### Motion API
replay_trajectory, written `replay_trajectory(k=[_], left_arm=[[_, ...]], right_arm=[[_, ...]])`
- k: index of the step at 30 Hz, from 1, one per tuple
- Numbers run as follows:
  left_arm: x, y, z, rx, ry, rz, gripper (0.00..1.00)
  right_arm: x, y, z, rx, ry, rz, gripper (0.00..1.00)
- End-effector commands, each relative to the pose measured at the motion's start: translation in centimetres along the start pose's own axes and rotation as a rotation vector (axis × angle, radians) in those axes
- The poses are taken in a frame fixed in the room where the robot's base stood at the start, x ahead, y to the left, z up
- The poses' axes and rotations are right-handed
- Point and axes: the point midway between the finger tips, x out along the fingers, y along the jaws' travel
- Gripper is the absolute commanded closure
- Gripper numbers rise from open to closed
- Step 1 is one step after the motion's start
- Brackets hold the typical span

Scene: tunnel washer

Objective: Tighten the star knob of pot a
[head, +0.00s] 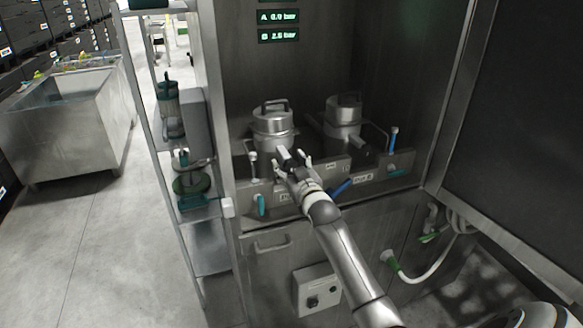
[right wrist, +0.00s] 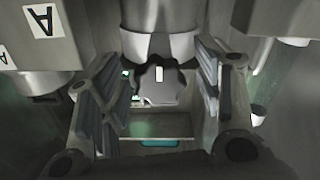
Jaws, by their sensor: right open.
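Pot a (head: 273,124), a steel pot with a lid and top handle, stands on the left of the steel bench in the head view. In the right wrist view the black star knob (right wrist: 160,80) with a white mark on it sits below a steel cylindrical part. My right gripper (head: 293,162) is open in front of pot a. Its two fingers stand on either side of the knob, with visible gaps and no clear contact. In the head view the gripper hides the knob. My left gripper is not in view.
A second pot (head: 343,116) stands to the right. Blue-handled valves and pipes line the bench front (head: 350,186). Displays (head: 278,27) above read A 0.0 bar and B 2.5 bar. A shelf rack (head: 190,185) is on the left, with a steel tub (head: 70,130) beyond it.

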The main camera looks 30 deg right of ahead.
Motion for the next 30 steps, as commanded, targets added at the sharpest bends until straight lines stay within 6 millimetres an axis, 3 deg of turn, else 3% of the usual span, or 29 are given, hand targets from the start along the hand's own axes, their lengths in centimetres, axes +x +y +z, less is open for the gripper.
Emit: replay_trajectory(k=[7,21,30], left_arm=[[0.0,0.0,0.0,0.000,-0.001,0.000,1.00],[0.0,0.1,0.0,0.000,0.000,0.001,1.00],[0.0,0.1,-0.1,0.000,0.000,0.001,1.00]], right_arm=[[-1.6,0.0,0.1,-0.001,0.000,0.000,0.40],[-9.3,0.0,0.1,0.000,-0.002,0.000,0.40],[-11.9,0.0,0.0,0.001,-0.001,0.000,0.40]])
